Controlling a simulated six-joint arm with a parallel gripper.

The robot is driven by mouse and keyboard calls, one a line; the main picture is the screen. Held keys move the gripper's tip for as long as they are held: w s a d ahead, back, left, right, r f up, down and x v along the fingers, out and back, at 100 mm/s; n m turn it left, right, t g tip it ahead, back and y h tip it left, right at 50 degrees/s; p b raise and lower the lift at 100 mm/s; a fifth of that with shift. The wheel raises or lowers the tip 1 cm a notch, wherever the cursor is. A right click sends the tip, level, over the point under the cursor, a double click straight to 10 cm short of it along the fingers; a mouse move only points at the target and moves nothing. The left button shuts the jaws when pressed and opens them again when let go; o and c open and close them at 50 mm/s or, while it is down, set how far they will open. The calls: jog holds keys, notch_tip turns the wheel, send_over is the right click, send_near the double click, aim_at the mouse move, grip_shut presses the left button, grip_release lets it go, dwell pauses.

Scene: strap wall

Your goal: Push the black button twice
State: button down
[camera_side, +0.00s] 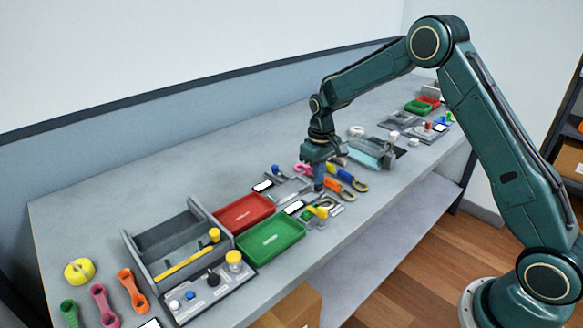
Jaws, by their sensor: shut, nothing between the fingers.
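A black button (212,278) shows as a small dark round top on a grey panel (190,308) at the near left of the bench. A white, a blue and a yellow knob share that panel. My gripper (319,187) points down over the middle of the bench, among hand tools, well to the right of and beyond the panel. Its fingers are shut and empty. They are apart from the black button. I cannot tell whether the fingertips touch anything below them.
A grey bin (172,243) stands behind the panel. A green tray (271,242) and a red tray (243,213) lie between panel and gripper. Orange-handled tools (338,186) lie by the gripper. Colourful wrenches (103,303) lie at the left end. The bench's front edge is open.

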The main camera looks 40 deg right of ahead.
jog(key=shift+r, duration=1.75)
notch_tip(320, 180, up, 4)
jog(key=shift+f, duration=0.15)
jog(key=shift+f, duration=0.1)
jog(key=shift+f, duration=3.2)
jog(key=shift+f, duration=1.1)
jog(key=shift+r, duration=2.55)
